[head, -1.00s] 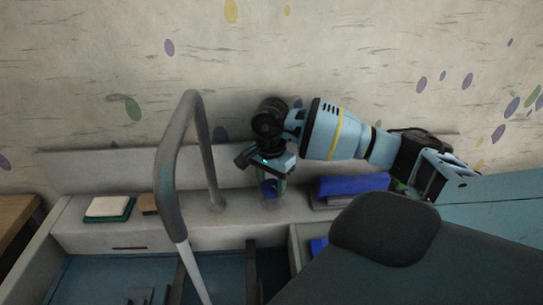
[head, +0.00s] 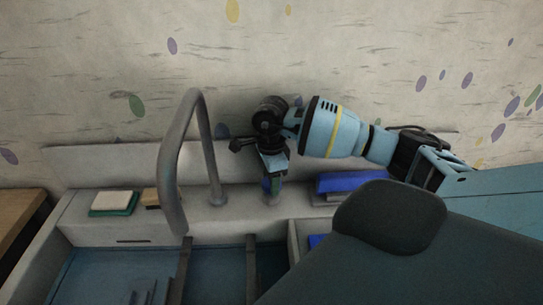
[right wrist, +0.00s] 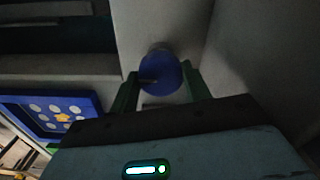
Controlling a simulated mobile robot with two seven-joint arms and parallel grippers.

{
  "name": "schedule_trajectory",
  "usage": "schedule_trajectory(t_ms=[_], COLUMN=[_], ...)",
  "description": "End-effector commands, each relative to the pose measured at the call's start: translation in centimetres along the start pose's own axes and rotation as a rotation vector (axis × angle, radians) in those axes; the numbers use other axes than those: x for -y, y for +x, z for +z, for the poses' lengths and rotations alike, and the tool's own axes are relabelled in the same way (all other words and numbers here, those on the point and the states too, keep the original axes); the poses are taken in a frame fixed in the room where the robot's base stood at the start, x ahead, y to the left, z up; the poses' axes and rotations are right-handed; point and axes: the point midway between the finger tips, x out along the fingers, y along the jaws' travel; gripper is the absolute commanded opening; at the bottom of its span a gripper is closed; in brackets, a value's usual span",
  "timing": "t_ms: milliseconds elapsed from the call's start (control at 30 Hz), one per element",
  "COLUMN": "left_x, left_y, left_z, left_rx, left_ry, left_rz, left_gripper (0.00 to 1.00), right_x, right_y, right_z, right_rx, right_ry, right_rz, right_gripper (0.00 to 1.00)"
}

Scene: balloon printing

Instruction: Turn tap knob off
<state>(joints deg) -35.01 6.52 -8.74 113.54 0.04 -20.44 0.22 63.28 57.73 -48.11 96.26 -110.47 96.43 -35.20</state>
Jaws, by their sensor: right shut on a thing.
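The grey tap (head: 168,170) arches over the sink, and no water stream shows under its spout. The round blue tap knob (right wrist: 160,73) sits between the green fingers of my right gripper (right wrist: 160,88) in the right wrist view. In the head view my right gripper (head: 271,184) points down at the counter to the right of the tap and is shut on the knob. The gripper hides most of the knob there; its grey base (head: 271,200) shows below. My left gripper is not in view.
The sink (head: 105,270) lies below the tap. A white-and-green sponge (head: 113,203) lies on the counter at left, beside a tan block (head: 150,197). A blue item (head: 350,182) lies right of my gripper. The wall stands close behind.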

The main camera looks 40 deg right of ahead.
Motion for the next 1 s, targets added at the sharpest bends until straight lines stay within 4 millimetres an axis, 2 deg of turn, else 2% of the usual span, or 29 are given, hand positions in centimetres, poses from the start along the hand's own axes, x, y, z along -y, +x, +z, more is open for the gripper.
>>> schedule_trajectory(t_ms=[433, 467, 600, 867, 1000], left_x=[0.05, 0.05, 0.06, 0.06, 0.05], left_y=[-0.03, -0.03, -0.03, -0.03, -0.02], left_z=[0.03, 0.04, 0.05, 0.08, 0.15], left_rx=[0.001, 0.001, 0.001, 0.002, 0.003], left_ry=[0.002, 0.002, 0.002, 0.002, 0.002], left_rz=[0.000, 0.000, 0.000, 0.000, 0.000], left_gripper=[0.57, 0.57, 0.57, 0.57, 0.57], right_x=[0.06, 0.06, 0.05, 0.03, 0.08], right_y=[-0.07, -0.07, -0.06, -0.04, -0.78], right_z=[-0.04, -0.04, -0.03, -0.02, 0.01], right_rx=[0.000, 0.000, 0.000, 0.000, 0.001], right_ry=[0.013, 0.013, 0.012, 0.010, 0.010], right_rz=[-0.002, -0.002, -0.001, -0.001, -0.003], right_gripper=[0.25, 0.50, 0.68, 0.69, 0.69])
